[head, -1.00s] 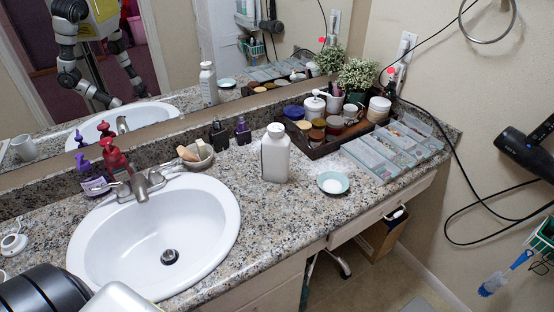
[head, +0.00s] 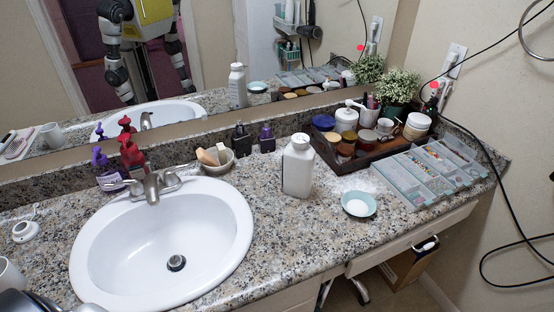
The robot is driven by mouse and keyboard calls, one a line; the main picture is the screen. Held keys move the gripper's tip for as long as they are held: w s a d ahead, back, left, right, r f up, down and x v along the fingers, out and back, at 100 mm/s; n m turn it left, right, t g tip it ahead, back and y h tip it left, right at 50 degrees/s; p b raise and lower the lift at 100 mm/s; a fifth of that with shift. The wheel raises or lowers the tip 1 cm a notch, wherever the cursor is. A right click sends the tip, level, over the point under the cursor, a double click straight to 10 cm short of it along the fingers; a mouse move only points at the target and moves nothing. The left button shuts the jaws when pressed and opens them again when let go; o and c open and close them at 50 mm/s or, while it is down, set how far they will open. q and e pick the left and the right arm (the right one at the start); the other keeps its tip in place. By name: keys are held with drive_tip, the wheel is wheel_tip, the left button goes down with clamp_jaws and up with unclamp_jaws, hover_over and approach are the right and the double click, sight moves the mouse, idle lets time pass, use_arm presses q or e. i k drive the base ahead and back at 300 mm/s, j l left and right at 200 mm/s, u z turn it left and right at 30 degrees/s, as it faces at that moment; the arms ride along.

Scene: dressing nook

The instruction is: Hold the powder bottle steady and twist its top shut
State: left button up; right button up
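The white powder bottle (head: 298,168) stands upright on the granite counter, right of the sink. Its white top (head: 300,141) sits on the neck; whether it is fully shut cannot be told. The bottle's reflection also shows in the mirror. Nothing touches the bottle.
The sink (head: 228,255) is left of the bottle. A small dish of white powder (head: 358,204) lies to its right. Behind are a dark tray (head: 345,165) of jars and clear organizer boxes (head: 405,190). Two small dark bottles (head: 242,141) and a soap bowl (head: 216,167) stand along the backsplash.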

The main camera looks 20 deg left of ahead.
sight(300, 140)
drive_tip(key=i+l+u, duration=0.15)
drive_tip(key=u, duration=0.25)
drive_tip(key=i+l+u, duration=0.2)
drive_tip(key=u, duration=0.2)
drive_tip(key=k, duration=0.45)
